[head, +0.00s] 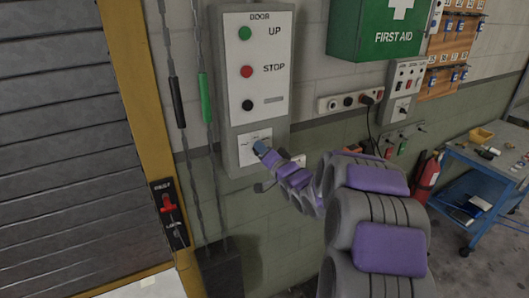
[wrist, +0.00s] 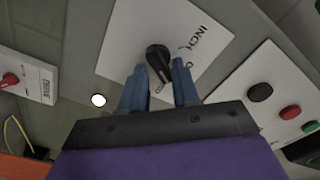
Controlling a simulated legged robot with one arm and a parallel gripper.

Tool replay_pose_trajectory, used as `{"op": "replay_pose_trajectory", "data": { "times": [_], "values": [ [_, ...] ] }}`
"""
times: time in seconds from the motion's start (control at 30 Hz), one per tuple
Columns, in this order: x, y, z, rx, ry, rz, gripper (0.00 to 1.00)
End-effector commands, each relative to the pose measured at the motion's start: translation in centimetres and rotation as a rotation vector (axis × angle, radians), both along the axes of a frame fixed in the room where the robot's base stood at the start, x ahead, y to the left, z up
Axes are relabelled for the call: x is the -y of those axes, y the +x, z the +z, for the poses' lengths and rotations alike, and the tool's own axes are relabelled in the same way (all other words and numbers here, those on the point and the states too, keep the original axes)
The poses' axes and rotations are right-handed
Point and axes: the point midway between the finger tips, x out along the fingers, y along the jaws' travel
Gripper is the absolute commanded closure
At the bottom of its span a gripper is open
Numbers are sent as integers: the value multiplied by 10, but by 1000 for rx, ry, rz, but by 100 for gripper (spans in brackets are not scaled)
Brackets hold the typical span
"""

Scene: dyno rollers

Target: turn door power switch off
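A tall grey door control panel (head: 256,115) on the wall carries green, red and black buttons marked UP, STOP and an unclear label. Below them is a white plate (head: 247,138), largely hidden by my gripper (head: 262,149). In the wrist view this plate (wrist: 125,45) bears a black rotary switch (wrist: 158,60) and the letters INCH; its other markings are hard to read. The blue fingers of my gripper (wrist: 160,75) are apart, one on each side of the switch knob. I cannot tell whether they touch it.
A red-handled switch (head: 168,203) is on the yellow door frame at left. Green and black hanging cords (head: 206,98) run beside the panel. A socket strip (head: 349,101), first aid box (head: 384,28), fire extinguisher (head: 427,177) and blue cart (head: 484,165) are to the right.

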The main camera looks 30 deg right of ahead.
Motion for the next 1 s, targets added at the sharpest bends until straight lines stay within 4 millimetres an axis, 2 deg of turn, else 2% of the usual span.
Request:
{"op": "replay_pose_trajectory", "data": {
  "times": [0.03,0.17,0.67,1.0],
  "values": [
    [-1,-1,-7,-15,3,-1,88],
    [1,-1,-8,-16,3,1,100],
    [2,-1,-8,-17,-33,1,100],
    [1,-1,-6,-8,-251,0,100]
  ]
}}
